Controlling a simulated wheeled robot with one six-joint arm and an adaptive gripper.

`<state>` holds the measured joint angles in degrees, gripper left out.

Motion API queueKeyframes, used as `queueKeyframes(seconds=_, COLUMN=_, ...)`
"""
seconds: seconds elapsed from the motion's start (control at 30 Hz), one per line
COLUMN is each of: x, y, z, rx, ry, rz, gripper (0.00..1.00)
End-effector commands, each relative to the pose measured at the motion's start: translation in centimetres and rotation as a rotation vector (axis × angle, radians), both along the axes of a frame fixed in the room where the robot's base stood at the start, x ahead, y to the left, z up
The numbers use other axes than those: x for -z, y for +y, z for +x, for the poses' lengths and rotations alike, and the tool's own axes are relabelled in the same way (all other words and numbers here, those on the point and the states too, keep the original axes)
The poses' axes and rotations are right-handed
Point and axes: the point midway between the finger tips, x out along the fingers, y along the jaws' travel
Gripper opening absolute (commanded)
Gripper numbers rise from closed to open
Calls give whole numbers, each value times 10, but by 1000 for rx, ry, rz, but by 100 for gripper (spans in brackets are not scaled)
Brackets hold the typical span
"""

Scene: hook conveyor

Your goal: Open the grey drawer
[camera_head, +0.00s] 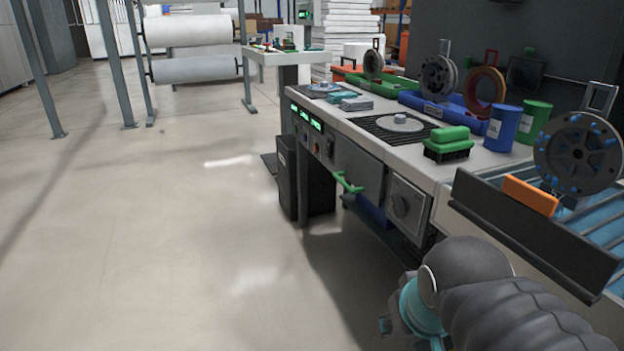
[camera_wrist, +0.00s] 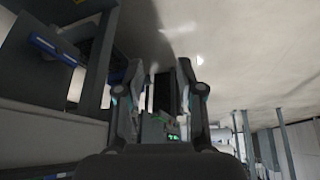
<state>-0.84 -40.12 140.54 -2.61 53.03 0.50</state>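The grey drawer (camera_head: 358,168) is the grey front panel in the workbench in the camera_head view. A green bar handle (camera_head: 347,183) sits on its front, and the drawer looks shut. My gripper (camera_head: 400,325) is low in front of the bench, nearer the camera and to the right of the handle, apart from it. In the wrist view my gripper (camera_wrist: 158,90) has its two fingers spread wide, with nothing held between them.
The workbench top (camera_head: 385,105) holds reels, a green block (camera_head: 448,143) and blue (camera_head: 503,128) and green cans. A grey dial box (camera_head: 408,206) sits right of the drawer. A dark bin (camera_head: 288,180) stands left. The floor (camera_head: 170,220) at left is clear.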

Motion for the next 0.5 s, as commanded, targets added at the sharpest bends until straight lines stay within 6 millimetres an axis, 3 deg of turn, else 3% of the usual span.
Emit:
queueKeyframes(seconds=0.27, x=-22, y=-19, z=75, rx=-60, ry=130, rz=-225, gripper=38)
queueKeyframes(seconds=0.5, x=-37, y=-27, z=160, rx=-92, ry=219, rz=-463, gripper=38)
